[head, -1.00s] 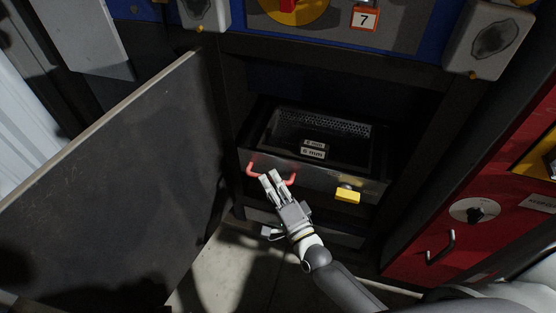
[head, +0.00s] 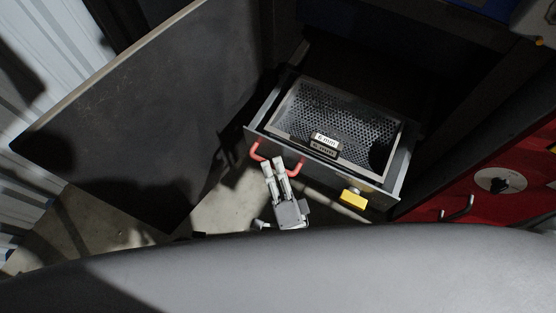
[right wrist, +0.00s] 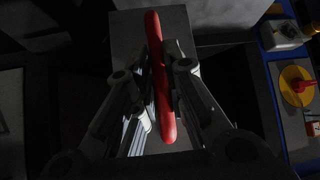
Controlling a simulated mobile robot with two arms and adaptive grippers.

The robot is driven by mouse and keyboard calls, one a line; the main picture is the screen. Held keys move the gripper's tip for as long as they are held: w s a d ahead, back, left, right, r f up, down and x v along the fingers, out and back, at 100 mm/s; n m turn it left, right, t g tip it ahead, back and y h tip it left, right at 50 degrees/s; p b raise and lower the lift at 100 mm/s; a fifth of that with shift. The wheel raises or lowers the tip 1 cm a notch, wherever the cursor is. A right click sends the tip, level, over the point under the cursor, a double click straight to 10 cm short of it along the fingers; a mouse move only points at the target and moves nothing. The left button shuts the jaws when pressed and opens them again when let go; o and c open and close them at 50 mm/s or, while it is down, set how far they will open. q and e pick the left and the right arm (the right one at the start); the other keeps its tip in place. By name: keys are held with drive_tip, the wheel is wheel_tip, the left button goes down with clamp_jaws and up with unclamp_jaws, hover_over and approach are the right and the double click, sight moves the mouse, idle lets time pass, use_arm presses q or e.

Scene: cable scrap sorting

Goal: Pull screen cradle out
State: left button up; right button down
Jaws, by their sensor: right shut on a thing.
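The screen cradle (head: 381,190) is a dark drawer-like tray standing well out of the cabinet. A perforated screen (head: 340,112) in a metal frame lies in it, with a label reading 6 mm on its front edge. A red handle (head: 257,152) is on the cradle's front, and it also shows in the right wrist view (right wrist: 154,30). My right gripper (head: 274,163) is shut on the red handle, with its fingers on both sides of the bar in the right wrist view. My left gripper is not in view.
A yellow latch (head: 353,200) sits on the cradle's front, right of the handle. A dark open door (head: 140,110) stands to the left. A red panel (head: 480,165) with a knob and a handle is at the right. Concrete floor (head: 225,210) shows below the cradle.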

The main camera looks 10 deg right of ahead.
drive_tip(key=shift+f, duration=0.1)
drive_tip(key=c, duration=1.5)
unclamp_jaws()
drive_tip(key=shift+s, duration=0.1)
drive_tip(key=v, duration=1.2)
